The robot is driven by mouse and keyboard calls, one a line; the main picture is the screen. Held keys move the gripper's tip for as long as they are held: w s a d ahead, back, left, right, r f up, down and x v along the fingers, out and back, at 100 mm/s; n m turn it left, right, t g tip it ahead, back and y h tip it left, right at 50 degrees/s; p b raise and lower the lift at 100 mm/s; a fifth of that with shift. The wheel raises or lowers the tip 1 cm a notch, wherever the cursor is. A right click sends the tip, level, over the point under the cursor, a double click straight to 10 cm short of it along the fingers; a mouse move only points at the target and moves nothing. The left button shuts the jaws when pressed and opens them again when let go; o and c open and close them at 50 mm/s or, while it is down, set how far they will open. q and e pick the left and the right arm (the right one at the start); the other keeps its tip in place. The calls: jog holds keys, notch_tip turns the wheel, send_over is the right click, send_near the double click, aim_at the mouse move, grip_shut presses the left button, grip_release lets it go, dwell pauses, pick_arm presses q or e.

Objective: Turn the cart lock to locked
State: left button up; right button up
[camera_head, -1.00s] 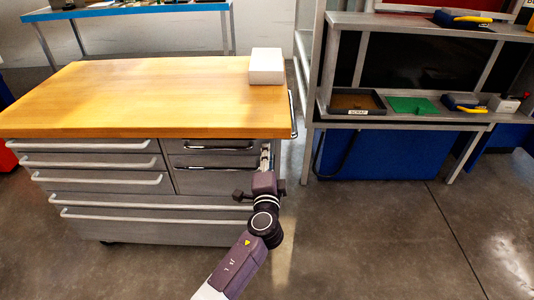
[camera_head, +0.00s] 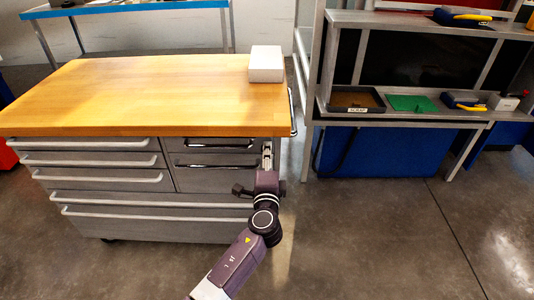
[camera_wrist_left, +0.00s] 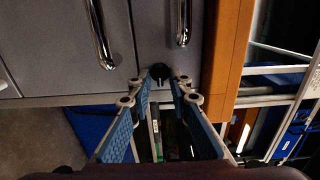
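The cart (camera_head: 130,95) has a wooden top and grey drawer fronts, on the left of the head view. The cart lock (camera_wrist_left: 159,72) is a small black knob on the grey front, seen in the left wrist view; in the head view my arm hides it. My left gripper (camera_head: 267,155) is at the right end of the cart's front, below the top. In the left wrist view my left gripper (camera_wrist_left: 161,84) is open, its blue-padded fingers apart, with the knob just beyond and between the fingertips. I cannot tell whether they touch it. My right gripper is out of view.
A white box (camera_head: 266,64) stands on the cart's right back corner. Chrome drawer handles (camera_wrist_left: 184,24) stick out near the lock. A grey workbench (camera_head: 400,117) with trays and tools stands at the right. The floor (camera_head: 400,230) in front is clear.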

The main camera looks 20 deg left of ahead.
pick_arm(q)
jog(key=shift+o, duration=0.3)
jog(key=shift+s, duration=0.1)
jog(key=v, duration=1.2)
